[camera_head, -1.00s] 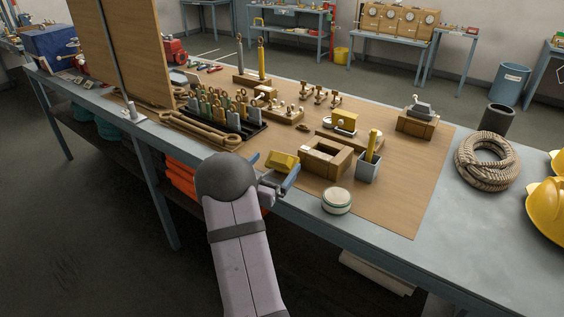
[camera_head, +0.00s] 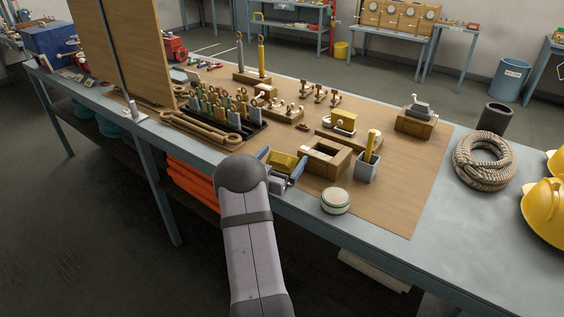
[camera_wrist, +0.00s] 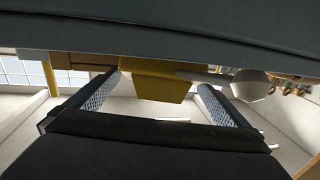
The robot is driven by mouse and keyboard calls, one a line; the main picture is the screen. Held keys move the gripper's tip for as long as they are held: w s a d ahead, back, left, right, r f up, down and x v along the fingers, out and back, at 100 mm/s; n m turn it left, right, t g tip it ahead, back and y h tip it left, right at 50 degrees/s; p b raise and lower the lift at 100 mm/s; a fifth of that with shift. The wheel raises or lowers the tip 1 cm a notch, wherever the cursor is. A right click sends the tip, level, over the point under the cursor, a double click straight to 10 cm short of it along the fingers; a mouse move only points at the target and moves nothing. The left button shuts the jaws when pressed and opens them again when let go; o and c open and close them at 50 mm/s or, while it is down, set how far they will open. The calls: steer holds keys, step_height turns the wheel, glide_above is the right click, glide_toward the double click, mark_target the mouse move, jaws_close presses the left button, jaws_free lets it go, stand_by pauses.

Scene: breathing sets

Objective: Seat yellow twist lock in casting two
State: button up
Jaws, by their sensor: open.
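A yellow block (camera_head: 284,161), which I take for the yellow twist lock, lies at the front edge of the brown mat. My gripper (camera_head: 282,160) is open, with one blue finger on each side of it. In the wrist view the yellow block (camera_wrist: 156,82) sits between the two ridged fingers, with a gap on each side. Just right of it is a wooden block with a rectangular opening (camera_head: 345,161), apparently a casting. Another wooden block (camera_head: 416,125) at the right carries a grey piece (camera_head: 420,108). I cannot tell which is casting two.
A grey cup (camera_head: 367,169) with a yellow stick stands right of the open wooden block. A round tin (camera_head: 335,201) lies in front. Behind are a yellow piece on a wooden board (camera_head: 343,121) and a black rack (camera_head: 252,132). Coiled rope (camera_head: 484,161) lies at right.

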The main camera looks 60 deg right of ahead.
steer(key=c, duration=1.2)
steer(key=shift+r, duration=0.15)
steer(key=c, duration=0.4)
steer(key=shift+o, duration=0.2)
